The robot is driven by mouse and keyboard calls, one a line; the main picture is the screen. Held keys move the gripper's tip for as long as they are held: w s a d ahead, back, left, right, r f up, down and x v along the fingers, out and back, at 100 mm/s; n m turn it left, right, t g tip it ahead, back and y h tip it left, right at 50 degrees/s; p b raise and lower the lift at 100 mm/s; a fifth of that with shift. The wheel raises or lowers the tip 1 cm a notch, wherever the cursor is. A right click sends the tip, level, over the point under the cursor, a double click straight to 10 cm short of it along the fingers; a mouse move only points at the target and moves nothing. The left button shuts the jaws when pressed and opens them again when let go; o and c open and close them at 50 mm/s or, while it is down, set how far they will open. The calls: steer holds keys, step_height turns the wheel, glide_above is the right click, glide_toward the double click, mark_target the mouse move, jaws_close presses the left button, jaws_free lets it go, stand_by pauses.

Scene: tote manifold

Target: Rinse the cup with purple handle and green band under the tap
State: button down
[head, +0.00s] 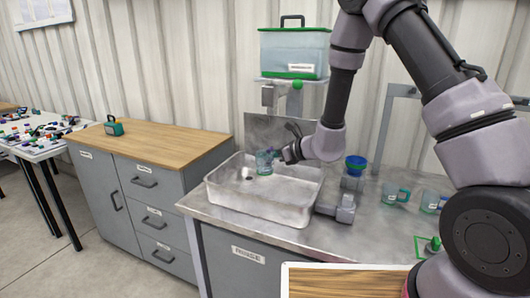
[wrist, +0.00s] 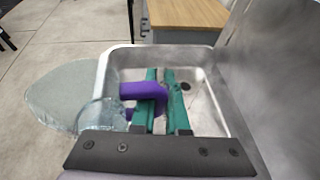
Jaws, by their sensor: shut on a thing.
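My gripper (head: 276,155) is shut on the purple handle (wrist: 150,92) of a clear cup (head: 264,161) and holds it above the steel sink basin (head: 222,188). In the wrist view the handle lies between my teal fingers (wrist: 165,100), and the clear cup body (wrist: 70,95) sticks out to the left. A green band is not clear in the wrist view; the cup looks teal-tinted in the head view. The tap (head: 269,95), a grey fitting with a green knob (head: 297,85) beside it, is above the basin, under a clear water tote (head: 294,54) with a green lid.
Right of the basin stand a blue and green funnel-like piece (head: 355,164) on a grey stand and two clear cups (head: 394,194) (head: 432,202). A green square outline (head: 427,245) marks the counter. A wood-topped cabinet (head: 160,141) stands left of the basin.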

mark_target(262, 150)
steer(key=shift+s+r, duration=0.1)
steer(key=shift+s+r, duration=1)
steer(key=shift+s, duration=0.25)
steer(key=shift+s+r, duration=0.95)
steer(key=shift+s, duration=0.25)
steer(key=shift+w, duration=0.1)
steer(key=w+d+r+m+t+h, duration=0.1)
steer(key=w+d+m+t+h, duration=0.1)
steer(key=d, duration=0.9)
steer(key=w+d+r+m+t+h, duration=0.2)
steer(key=w+d+m+h, duration=0.1)
steer(key=d, duration=0.9)
steer(key=w+d+r+m+t+h, duration=0.2)
steer(key=w+d, duration=0.4)
steer(key=d, duration=0.6)
steer(key=shift+w+r+m+h, duration=0.25)
steer(key=shift+m+h, duration=0.15)
steer(key=shift+m, duration=0.5)
